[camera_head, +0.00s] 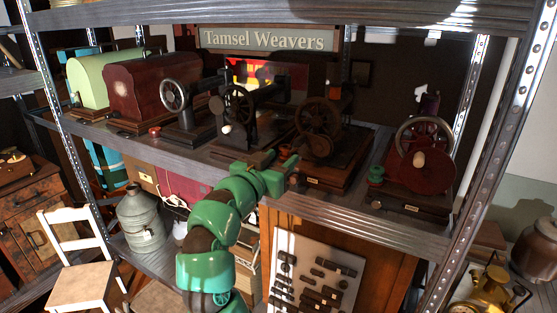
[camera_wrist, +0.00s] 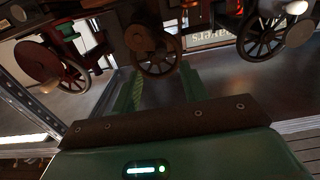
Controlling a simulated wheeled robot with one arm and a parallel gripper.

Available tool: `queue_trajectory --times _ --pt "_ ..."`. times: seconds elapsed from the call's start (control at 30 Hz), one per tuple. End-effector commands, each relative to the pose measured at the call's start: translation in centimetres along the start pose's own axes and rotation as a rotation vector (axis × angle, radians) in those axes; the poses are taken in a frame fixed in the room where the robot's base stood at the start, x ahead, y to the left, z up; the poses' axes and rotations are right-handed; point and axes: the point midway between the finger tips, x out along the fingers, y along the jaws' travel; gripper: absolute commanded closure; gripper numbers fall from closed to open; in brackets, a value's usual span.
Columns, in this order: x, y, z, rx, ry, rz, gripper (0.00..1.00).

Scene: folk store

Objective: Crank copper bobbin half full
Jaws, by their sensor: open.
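Several hand-crank winding machines stand on the metal shelf (camera_head: 345,203). A brown-wheeled machine (camera_head: 320,128) is at the middle, and its wheel is central in the wrist view (camera_wrist: 153,48). A black-wheeled machine (camera_head: 238,108) with a pale knob stands to its left. A dark red wheel machine (camera_head: 420,160) is at the right. I cannot tell which bears the copper bobbin, or how full any bobbin is. My gripper (camera_head: 285,172) is at the shelf's front edge, before the brown-wheeled machine. In the wrist view its green fingers are apart and empty (camera_wrist: 160,92).
A green spool (camera_head: 376,173) sits near the red machine and a red spool (camera_head: 155,130) farther left. Steel uprights (camera_head: 490,150) bound the shelf. The "Tamsel Weavers" sign (camera_head: 262,39) hangs behind. A white chair (camera_head: 75,255) stands at lower left.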

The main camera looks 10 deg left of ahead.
Motion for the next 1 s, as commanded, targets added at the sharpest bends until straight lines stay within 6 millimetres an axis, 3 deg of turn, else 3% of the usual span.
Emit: queue_trajectory --times 0.17,1.0 --pt "0.9 -0.1 -0.1 0.009 0.003 -0.002 0.56" --pt "9.6 -0.1 -0.4 0.009 0.007 -0.004 0.56"
